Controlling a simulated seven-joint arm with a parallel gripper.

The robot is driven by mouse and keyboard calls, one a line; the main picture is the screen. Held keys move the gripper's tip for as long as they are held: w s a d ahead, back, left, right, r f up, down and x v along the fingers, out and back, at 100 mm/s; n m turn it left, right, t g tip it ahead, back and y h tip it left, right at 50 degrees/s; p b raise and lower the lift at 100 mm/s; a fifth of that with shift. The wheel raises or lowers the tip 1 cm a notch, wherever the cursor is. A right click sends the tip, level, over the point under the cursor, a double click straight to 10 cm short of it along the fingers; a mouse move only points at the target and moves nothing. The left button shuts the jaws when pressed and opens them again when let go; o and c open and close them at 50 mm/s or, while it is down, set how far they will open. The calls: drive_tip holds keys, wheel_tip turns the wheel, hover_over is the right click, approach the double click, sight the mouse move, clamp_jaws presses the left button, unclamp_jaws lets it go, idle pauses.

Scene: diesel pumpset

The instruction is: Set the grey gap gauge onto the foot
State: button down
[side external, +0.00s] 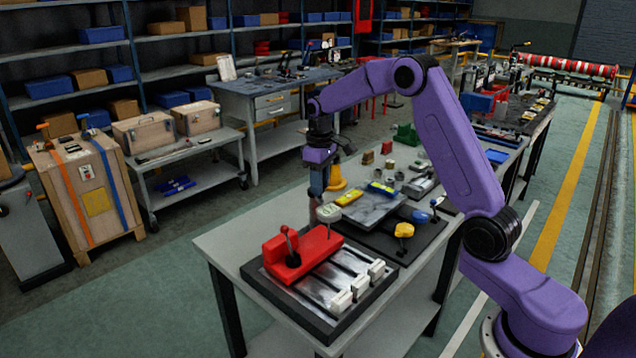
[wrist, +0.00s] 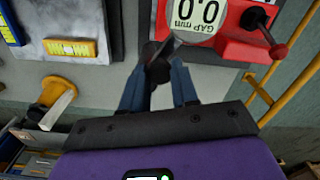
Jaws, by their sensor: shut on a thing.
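The grey gap gauge (side external: 329,213) has a round head, and in the wrist view (wrist: 197,22) its face reads "0.0 GAP mm". My gripper (side external: 317,200) is shut on the gauge's dark stem, which shows between the fingertips (wrist: 157,72) in the wrist view. The gauge head is just above and beside the far right end of a red block (side external: 305,252) with a black lever; I cannot tell whether they touch. The red block sits on a slotted plate (side external: 338,283) with a dark border. I cannot tell which part is the foot.
White blocks (side external: 341,303) line the plate's front edge. Behind the gauge are a grey plate (side external: 368,212) with a yellow item (side external: 348,197), and an orange-yellow thing (side external: 336,178). A yellow-topped knob (side external: 404,231) stands to the right. Bare grey tabletop (side external: 232,240) lies at the left.

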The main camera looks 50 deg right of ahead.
drive_tip(key=shift+r, duration=0.1)
idle(0.4)
drive_tip(key=c, duration=0.8)
unclamp_jaws()
drive_tip(key=shift+c, duration=0.2)
wheel_tip(320, 180, up, 17)
drive_tip(key=shift+r, duration=0.2)
